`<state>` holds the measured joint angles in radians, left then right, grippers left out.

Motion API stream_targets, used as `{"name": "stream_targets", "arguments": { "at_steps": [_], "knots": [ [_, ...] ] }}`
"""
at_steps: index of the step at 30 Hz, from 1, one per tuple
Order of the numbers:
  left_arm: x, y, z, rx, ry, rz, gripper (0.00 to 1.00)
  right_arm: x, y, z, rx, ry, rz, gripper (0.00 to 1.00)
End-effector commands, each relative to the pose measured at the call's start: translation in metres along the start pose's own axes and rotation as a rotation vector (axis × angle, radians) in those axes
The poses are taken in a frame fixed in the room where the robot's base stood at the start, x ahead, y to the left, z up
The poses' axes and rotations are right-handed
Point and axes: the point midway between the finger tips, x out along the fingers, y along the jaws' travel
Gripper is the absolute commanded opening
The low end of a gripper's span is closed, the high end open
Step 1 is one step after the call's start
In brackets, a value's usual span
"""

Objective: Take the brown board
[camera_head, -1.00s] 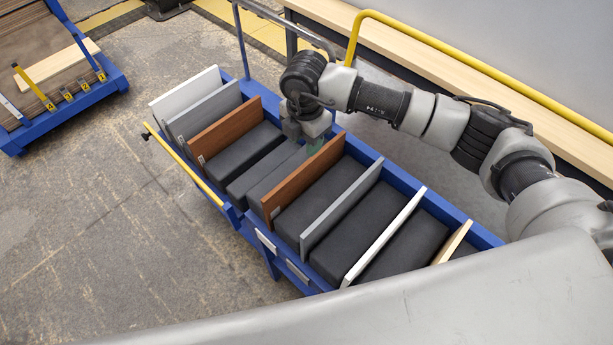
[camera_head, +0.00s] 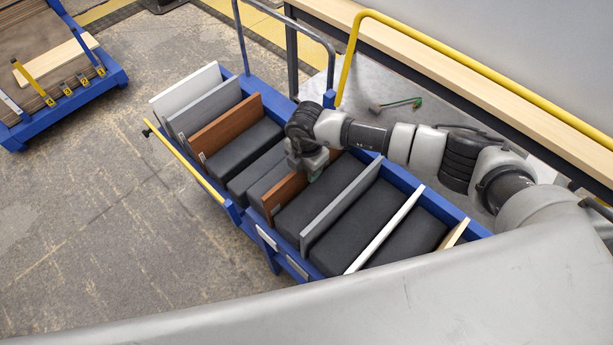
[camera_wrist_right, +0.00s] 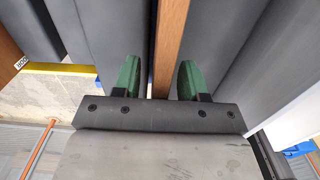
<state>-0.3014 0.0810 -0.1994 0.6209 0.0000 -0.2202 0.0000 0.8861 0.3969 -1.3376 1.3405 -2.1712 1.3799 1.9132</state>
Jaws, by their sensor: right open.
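Two brown boards stand upright in the blue cart (camera_head: 388,172). In the right wrist view this board (camera_wrist_right: 171,40) passes between the two green fingers of my right gripper (camera_wrist_right: 158,80). The fingers are open, with a gap on both sides of the board. The other brown board (camera_head: 225,124) stands farther left, and part of a brown board (camera_wrist_right: 8,45) shows at the left edge of the wrist view. My left gripper is not in view.
Grey and white boards stand among dark padded blocks (camera_head: 325,205) in the cart. A yellow rail (camera_head: 480,85) runs behind my right arm. A green-handled tool (camera_head: 398,104) lies behind the cart. A second blue cart (camera_head: 70,105) is at upper left, with open floor between.

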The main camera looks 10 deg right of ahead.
Motion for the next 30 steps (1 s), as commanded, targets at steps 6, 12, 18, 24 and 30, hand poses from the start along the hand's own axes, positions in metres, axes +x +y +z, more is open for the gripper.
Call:
{"name": "stream_targets", "arguments": {
  "at_steps": [6,12,18,24,30],
  "knots": [
    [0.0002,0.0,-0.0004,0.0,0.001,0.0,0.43,0.0018,0.0002,0.0,0.0,0.0,0.001,0.43],
    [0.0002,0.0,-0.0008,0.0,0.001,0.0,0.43,0.0016,0.0002,0.0001,0.0,0.0,0.0,0.15],
    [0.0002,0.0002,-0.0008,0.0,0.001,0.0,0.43,0.0014,0.0002,0.0002,0.0,0.0,0.0,0.0],
    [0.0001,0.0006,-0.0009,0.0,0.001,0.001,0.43,0.0005,0.0008,0.0003,0.001,0.0,0.002,0.0],
    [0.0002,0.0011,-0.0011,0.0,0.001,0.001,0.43,0.0002,0.0008,0.0004,0.001,0.0,0.002,0.0]
  ]
}}
